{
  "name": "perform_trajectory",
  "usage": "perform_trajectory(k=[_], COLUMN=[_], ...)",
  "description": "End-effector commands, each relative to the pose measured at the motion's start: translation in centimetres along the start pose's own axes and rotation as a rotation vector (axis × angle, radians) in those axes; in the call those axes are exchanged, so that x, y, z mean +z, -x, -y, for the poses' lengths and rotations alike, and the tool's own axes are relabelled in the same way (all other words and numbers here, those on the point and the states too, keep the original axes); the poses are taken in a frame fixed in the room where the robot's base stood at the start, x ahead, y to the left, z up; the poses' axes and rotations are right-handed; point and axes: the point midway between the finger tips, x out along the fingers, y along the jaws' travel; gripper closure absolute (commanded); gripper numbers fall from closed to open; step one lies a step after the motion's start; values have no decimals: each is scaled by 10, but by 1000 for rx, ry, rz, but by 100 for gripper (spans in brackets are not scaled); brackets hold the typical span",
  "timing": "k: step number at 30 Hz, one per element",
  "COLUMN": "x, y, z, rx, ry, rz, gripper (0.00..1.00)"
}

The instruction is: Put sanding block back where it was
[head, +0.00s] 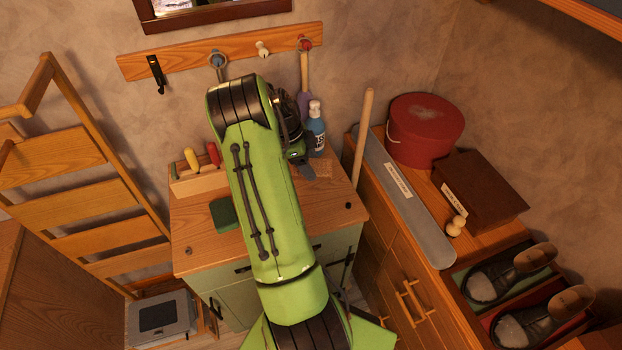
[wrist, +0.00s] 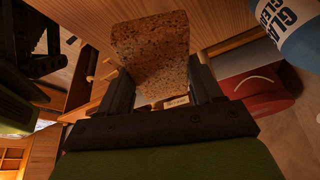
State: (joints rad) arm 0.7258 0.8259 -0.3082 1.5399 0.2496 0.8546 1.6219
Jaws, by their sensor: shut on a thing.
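The sanding block (wrist: 150,55) is a brown, speckled, cork-like block in the wrist view. My gripper (wrist: 155,92) is shut on it, with one dark finger along each side. In the head view, my gripper (head: 303,168) is over the back right of the small green cabinet's wooden top (head: 290,222), mostly hidden by my arm. A speckled brown patch (head: 323,169) shows just right of the fingers; I cannot tell whether it is the block or a mat on the top.
A blue bottle (head: 316,130) stands close behind the gripper. Pegs (head: 263,49) hang above.

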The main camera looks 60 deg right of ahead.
Motion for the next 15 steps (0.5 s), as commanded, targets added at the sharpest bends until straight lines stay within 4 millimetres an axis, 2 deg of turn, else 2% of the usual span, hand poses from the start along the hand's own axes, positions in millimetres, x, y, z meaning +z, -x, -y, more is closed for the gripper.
perform_trajectory(k=[6, 11, 15], x=[18, 26, 36], y=[-45, -64, -87], z=[-2, -2, -3], rx=[6, 2, 3], ry=[2, 1, 1], rz=[-2, -2, -1], gripper=[63, 63, 63])
